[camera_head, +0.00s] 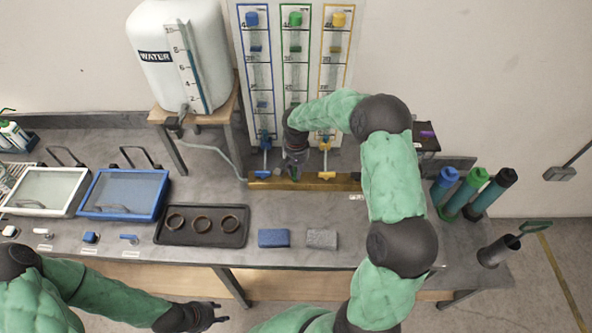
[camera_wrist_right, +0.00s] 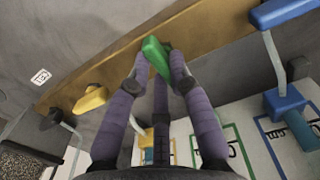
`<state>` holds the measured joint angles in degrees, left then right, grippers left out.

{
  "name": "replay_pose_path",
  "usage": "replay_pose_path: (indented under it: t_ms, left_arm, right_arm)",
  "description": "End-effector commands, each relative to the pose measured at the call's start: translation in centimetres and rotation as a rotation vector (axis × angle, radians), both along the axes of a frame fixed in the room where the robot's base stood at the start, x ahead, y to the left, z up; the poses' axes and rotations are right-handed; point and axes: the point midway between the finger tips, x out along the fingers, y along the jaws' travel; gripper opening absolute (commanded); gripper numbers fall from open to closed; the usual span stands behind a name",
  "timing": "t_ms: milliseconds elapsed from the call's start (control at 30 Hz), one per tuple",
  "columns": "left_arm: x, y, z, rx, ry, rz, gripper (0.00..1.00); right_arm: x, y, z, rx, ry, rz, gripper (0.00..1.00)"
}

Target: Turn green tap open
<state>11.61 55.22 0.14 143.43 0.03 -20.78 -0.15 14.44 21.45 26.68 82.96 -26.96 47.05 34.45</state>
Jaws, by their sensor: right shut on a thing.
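The green tap's lever (camera_wrist_right: 155,52) sits between the fingertips of my right gripper (camera_wrist_right: 158,66) in the right wrist view, and the fingers are shut on it. In the head view my right gripper (camera_head: 293,168) is at the brass rail below the green column (camera_head: 295,60); there it hides most of the tap. My left gripper (camera_head: 214,313) is low in the head view, in front of the bench edge, away from the taps. Its fingers look apart and empty.
The blue tap (camera_wrist_right: 283,12) and yellow tap (camera_wrist_right: 90,100) flank the green one on the brass rail (camera_head: 262,182). A white water tank (camera_head: 170,80) stands at the left. A black tray with rings (camera_head: 170,238), a blue block (camera_head: 273,238) and a grey block (camera_head: 321,239) lie in front.

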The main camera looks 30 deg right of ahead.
Motion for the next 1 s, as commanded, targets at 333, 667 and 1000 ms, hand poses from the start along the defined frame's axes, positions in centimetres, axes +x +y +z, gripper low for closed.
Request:
replay_pose_path:
  t_ms: [333,667,1000]
  left_arm:
    - [0.0,0.0,0.0,0.000,0.000,0.000,0.40]
    - [0.0,0.0,0.0,0.000,0.000,0.000,0.40]
    - [0.0,0.0,0.0,0.000,0.000,0.000,0.40]
  right_arm:
    - [0.1,0.0,0.1,-0.001,-0.002,0.000,0.45]
    - [0.2,0.0,2.4,-0.001,-0.005,0.000,0.45]
    - [0.1,0.0,8.9,-0.002,-0.005,0.001,0.45]
